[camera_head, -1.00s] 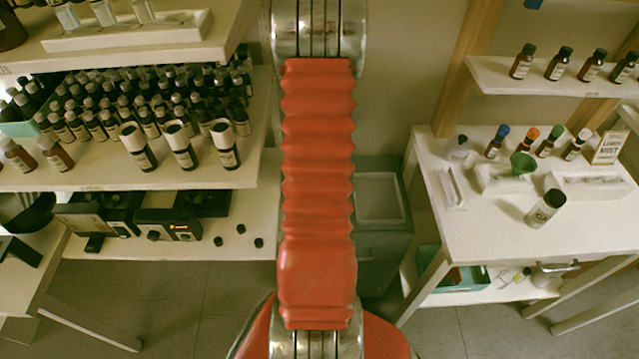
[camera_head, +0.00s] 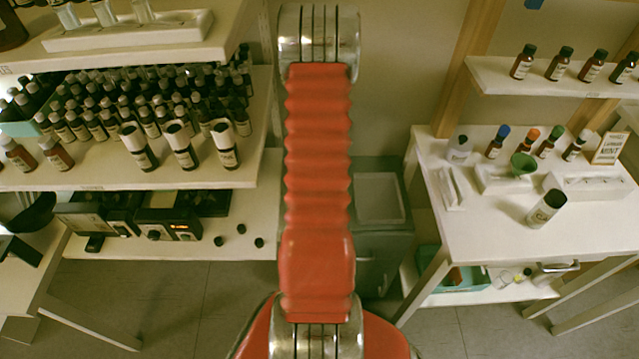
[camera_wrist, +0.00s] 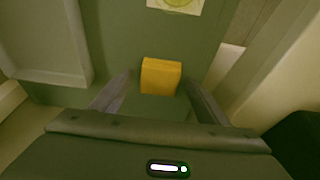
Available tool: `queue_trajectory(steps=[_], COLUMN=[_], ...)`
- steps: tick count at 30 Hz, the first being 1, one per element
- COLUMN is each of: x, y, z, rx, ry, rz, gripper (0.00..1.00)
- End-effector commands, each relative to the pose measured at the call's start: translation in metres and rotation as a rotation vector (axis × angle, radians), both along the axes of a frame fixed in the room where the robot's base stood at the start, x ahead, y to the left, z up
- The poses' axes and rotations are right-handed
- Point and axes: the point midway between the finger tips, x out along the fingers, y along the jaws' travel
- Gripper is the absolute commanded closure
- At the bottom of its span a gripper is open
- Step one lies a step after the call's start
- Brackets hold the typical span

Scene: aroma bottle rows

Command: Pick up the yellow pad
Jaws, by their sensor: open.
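The yellow pad (camera_wrist: 160,76) is a small yellow block against a grey-green surface (camera_wrist: 140,35), in the middle of the wrist view. My gripper (camera_wrist: 159,84) is open, with one finger to the left of the pad and one to the right. The pad shows between the fingertips, with nothing gripping it. I cannot tell how far ahead of the fingertips it is. In the head view neither the pad nor my gripper shows.
A grey cabinet (camera_head: 378,245) stands behind my arm. A white table (camera_head: 490,220) with bottles and a green funnel (camera_head: 523,166) is at right. Shelves crowded with dark bottles (camera_head: 150,110) are at left. A pale tray (camera_wrist: 45,45) lies at left in the wrist view.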

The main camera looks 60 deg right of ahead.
Motion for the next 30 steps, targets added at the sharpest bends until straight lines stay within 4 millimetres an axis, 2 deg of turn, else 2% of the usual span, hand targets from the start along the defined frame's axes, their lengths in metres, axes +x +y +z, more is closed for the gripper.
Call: queue_trajectory(steps=[14, 30], x=[-0.0003, -0.0001], y=[-0.0001, 0.0000], z=[0.0003, 0.0003], rx=[0.000, 0.000], ry=[0.000, 0.000], rz=[0.000, 0.000], gripper=[0.31, 0.69])
